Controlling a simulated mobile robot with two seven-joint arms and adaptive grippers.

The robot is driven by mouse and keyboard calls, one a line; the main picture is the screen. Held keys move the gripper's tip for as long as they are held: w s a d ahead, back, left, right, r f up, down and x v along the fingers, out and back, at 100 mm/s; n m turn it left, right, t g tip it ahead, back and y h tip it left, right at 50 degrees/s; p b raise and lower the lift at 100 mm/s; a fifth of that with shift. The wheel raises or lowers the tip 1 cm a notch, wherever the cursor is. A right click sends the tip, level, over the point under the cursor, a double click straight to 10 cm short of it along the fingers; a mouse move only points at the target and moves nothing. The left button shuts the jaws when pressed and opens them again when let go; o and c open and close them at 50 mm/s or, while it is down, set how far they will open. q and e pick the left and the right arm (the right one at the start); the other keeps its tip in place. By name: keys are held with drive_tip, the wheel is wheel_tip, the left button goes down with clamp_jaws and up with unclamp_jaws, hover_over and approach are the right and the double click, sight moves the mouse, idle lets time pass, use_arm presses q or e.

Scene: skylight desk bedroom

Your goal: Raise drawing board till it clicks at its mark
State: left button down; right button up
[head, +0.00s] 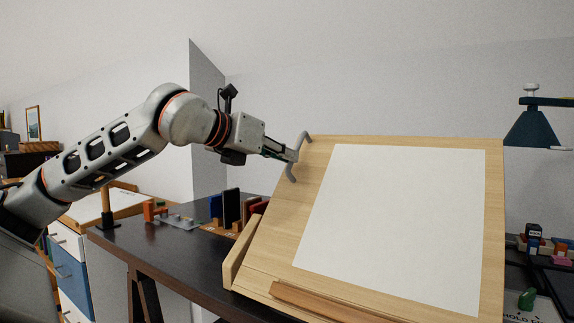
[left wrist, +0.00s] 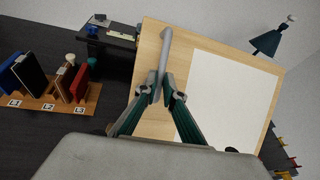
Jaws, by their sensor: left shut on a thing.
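The drawing board (head: 272,222) is pale wood with a large white sheet (head: 395,220) on it. It stands tilted up steeply on the dark desk, and it also shows in the left wrist view (left wrist: 150,50). My right gripper is not in view. I cannot see any mark for the board's angle.
Upright books in a wooden rack (left wrist: 50,95) labelled L1, L2 and L3 stand left of the board on the dark desk (head: 140,240). A dark lamp (head: 531,128) hangs over the right side. Small coloured items (head: 540,243) lie at the right.

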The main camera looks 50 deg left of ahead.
use_arm(q)
drive_tip(key=shift+s+r, duration=0.2)
drive_tip(key=shift+r, duration=0.15)
drive_tip(key=c, duration=2.1)
unclamp_jaws()
drive_tip(key=shift+c, duration=0.2)
drive_tip(key=shift+f, duration=0.2)
drive_tip(key=v, duration=1.2)
drive_tip(key=shift+c, duration=0.4)
